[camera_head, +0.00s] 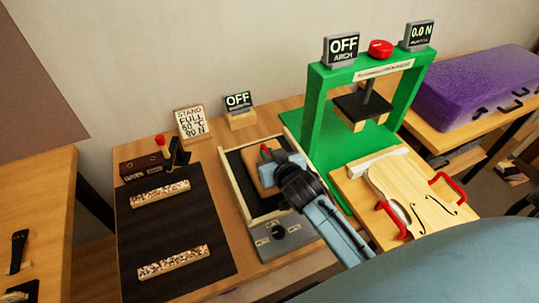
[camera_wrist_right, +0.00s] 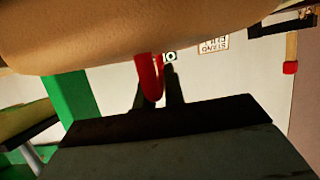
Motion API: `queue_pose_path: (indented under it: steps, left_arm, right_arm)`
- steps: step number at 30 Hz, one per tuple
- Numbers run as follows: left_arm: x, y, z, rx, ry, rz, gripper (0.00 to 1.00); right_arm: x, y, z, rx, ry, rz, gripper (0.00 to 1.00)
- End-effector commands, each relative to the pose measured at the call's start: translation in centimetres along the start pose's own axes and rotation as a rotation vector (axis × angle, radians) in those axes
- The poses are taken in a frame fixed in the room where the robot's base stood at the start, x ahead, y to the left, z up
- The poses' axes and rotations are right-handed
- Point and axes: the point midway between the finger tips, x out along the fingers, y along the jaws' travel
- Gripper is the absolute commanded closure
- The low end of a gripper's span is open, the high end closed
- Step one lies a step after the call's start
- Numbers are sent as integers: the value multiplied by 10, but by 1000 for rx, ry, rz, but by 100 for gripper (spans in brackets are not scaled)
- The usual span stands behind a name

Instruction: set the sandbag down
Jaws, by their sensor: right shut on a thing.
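The tan sandbag (camera_head: 260,174) is over the dark-surfaced, wood-rimmed station (camera_head: 238,203) in the middle of the bench in the head view. In the right wrist view the sandbag (camera_wrist_right: 150,38) fills the top as a broad tan surface. A red handle (camera_wrist_right: 151,80) shows below it, between the fingers. My right gripper (camera_head: 272,160) is shut on the sandbag by this handle, its arm coming in from the lower right. The gripper hides part of the bag, and I cannot tell whether the bag touches the station. My left gripper is not in view.
A green press (camera_head: 310,110) with OFF and 0.0 N displays stands to the right. A violin body (camera_head: 425,195) with red handles lies before it. A black mat (camera_head: 175,225) with two speckled strips lies left. A grey knob panel (camera_head: 290,242) fronts the station.

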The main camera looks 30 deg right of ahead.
Motion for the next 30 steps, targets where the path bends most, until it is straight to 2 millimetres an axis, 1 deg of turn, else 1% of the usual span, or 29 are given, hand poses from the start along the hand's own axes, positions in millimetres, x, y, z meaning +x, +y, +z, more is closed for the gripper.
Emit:
queue_pose_path:
  steps: [1,5,6,10,19,22,26,30]
  left_arm:
    - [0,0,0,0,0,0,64]
    - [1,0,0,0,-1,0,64]
    - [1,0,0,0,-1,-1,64]
    - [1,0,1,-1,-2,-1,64]
    - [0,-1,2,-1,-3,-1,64]
    - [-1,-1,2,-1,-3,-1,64]
    - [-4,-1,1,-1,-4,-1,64]
    - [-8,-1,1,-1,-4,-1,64]
  right_arm:
    - [0,0,-4,0,10,-1,100]
    - [1,0,-1,0,9,-1,100]
    - [1,0,2,0,-1,0,84]
    - [1,0,2,0,-1,0,68]
    - [0,0,1,-1,0,0,68]
    - [-6,0,0,0,-1,0,68]
    - [-27,0,0,1,-2,-1,68]
    - [-58,0,0,1,-3,0,68]
